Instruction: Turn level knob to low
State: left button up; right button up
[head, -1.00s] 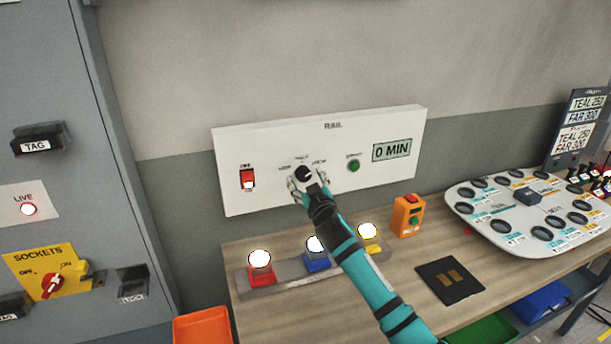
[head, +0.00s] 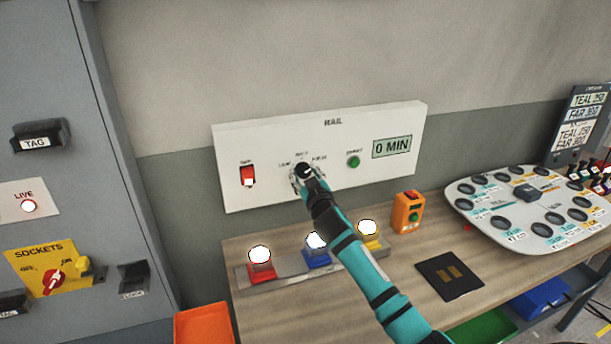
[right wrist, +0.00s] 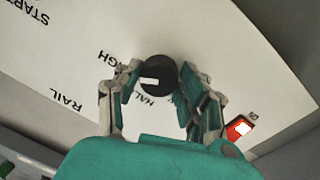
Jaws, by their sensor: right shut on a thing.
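The level knob (head: 303,170) is a round black knob on the white RAIL panel, with labels in an arc around it. In the right wrist view the knob (right wrist: 158,72) sits between my fingers. A white mark shows on the left part of its face there, on the side of the HIGH and HALF labels; which one it points at I cannot tell. The LOW label is hidden in that view. My right gripper (head: 306,180) is at the panel, shut on the knob. My left gripper is not in view.
The panel (head: 270,135) also has a red switch (head: 247,175), a green button (head: 353,161) and a display reading 0 MIN (head: 392,147). Below, red, blue and yellow lamp-topped units stand on the bench (head: 405,262). An orange box (head: 406,213) stands to their right.

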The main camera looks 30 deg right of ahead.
jog(key=shift+n, duration=0.3)
jog(key=n, duration=0.5)
jog(key=shift+f+n, duration=0.1)
jog(key=shift+n, duration=0.2)
jog(key=n, duration=0.6)
jog(key=shift+d+n+t, duration=0.1)
jog(key=shift+n+t, duration=0.3)
jog(key=n+y+p, duration=0.1)
jog(key=n, duration=0.4)
jog(key=shift+n, duration=0.4)
jog(key=n+p, duration=0.1)
jog(key=n, duration=0.2)
jog(key=shift+s+n+y, duration=0.1)
jog(key=shift+n+y, duration=0.2)
jog(key=shift+n+p, duration=0.35)
jog(key=shift+n, duration=1.25)
